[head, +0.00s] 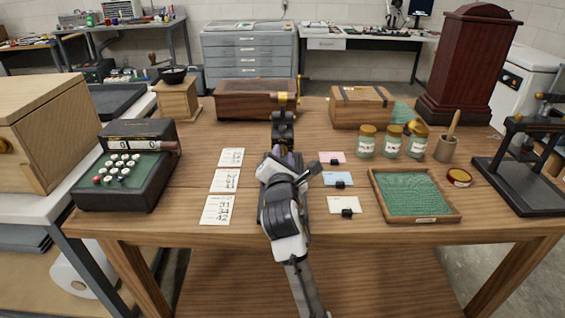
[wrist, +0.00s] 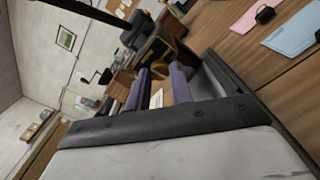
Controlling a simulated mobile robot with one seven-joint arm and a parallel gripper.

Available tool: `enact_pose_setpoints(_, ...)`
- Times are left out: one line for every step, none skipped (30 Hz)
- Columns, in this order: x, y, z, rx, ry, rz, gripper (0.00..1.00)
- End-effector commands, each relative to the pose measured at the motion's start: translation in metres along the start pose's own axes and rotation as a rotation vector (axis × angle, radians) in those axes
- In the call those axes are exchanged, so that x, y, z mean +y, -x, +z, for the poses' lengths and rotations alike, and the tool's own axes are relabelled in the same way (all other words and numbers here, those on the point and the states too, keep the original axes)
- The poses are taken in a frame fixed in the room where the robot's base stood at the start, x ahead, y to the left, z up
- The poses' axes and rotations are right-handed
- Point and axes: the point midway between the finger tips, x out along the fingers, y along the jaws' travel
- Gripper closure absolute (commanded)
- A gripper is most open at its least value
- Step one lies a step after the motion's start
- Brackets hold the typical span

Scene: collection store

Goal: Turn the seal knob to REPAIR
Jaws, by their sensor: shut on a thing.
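My gripper (head: 284,112) reaches over the table to the right end of a long dark-brown box (head: 243,100) at the back. It is shut at a small brass-coloured part (head: 284,97) there, with a thin upright rod beside it. I cannot tell whether this part is the seal knob, and no REPAIR mark can be read. In the wrist view the two purple-grey fingers (wrist: 160,80) stand near a brown and yellowish thing, and what lies between their tips is unclear.
A light wooden box (head: 361,106) stands right of the gripper. Cards, glass jars (head: 391,142) and a green-lined tray (head: 414,220) lie nearer on the right. A keyed black machine (head: 127,165) is at left. A tall red-brown case (head: 468,65) stands at back right.

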Motion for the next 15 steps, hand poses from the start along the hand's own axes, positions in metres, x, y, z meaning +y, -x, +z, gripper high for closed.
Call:
enact_pose_setpoints(0.0003,-0.0002,-0.0013,-0.001,-0.042,0.004,1.0)
enact_pose_setpoints(0.0005,-0.0002,-0.0012,-0.001,-0.071,0.004,1.0)
enact_pose_setpoints(0.0008,-0.0002,-0.0012,-0.001,-0.109,0.005,1.0)
enact_pose_setpoints(0.0007,-0.0003,-0.0008,-0.001,-0.139,0.004,1.0)
enact_pose_setpoints(0.0012,-0.0003,-0.001,-0.001,-0.167,0.005,1.0)
enact_pose_setpoints(0.0012,-0.0003,-0.0007,-0.001,-0.205,0.005,1.0)
enact_pose_setpoints(0.0012,-0.0003,-0.0005,-0.001,-0.233,0.005,1.0)
enact_pose_setpoints(0.0017,-0.0003,-0.0008,0.0,-0.262,0.005,1.0)
enact_pose_setpoints(0.0014,-0.0003,-0.0004,0.0,-0.301,0.005,1.0)
enact_pose_setpoints(0.0015,-0.0003,-0.0005,0.0,-0.329,0.004,1.0)
enact_pose_setpoints(0.0018,-0.0003,-0.0006,0.001,-0.357,0.005,1.0)
enact_pose_setpoints(0.0016,-0.0003,-0.0002,0.0,-0.395,0.004,1.0)
enact_pose_setpoints(0.0017,-0.0003,-0.0003,0.001,-0.423,0.004,1.0)
enact_pose_setpoints(0.0019,-0.0003,-0.0002,0.001,-0.452,0.004,1.0)
enact_pose_setpoints(0.0019,-0.0003,0.0001,0.0,-0.488,0.004,1.0)
